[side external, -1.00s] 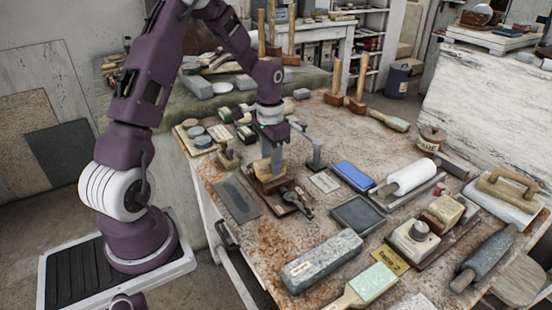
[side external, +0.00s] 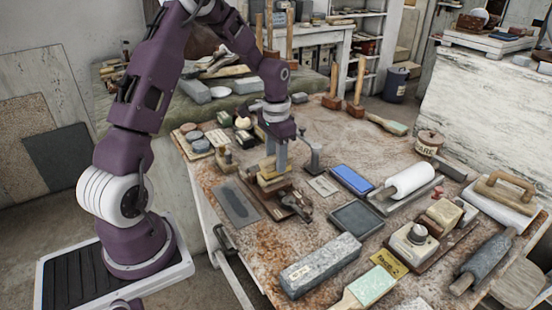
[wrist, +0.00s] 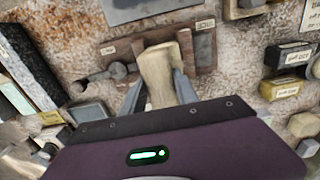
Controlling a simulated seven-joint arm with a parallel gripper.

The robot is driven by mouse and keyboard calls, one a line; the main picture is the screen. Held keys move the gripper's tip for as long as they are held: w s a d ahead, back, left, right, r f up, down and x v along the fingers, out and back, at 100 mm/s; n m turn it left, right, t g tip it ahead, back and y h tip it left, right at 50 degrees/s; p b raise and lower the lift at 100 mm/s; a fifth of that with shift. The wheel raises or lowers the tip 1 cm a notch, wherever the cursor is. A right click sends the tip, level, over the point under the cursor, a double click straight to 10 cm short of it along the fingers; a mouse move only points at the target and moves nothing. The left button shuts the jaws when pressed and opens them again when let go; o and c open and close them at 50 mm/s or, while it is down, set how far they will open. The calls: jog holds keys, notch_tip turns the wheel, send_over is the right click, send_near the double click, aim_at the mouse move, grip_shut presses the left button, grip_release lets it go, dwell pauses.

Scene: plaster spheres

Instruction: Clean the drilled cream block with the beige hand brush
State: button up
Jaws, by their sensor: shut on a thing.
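My gripper (side external: 279,163) is shut on the beige hand brush (side external: 267,165) above the brown wooden board (side external: 293,203). In the wrist view the brush (wrist: 158,70) shows as a pale, waisted body between the two grey fingers (wrist: 159,91). The drilled cream block (side external: 273,184) seems to be the pale piece right under the brush on the board. The brush and fingers hide most of it, and its holes do not show. I cannot tell whether the bristles touch it.
A dark clamp-like tool (side external: 299,196) lies at the board's near side. A long grey stone (side external: 320,264) lies in front.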

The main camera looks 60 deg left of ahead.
jog(key=shift+f, duration=0.6)
jog(key=shift+w, duration=1.15)
jog(key=shift+s, duration=0.15)
jog(key=shift+s, duration=2.1)
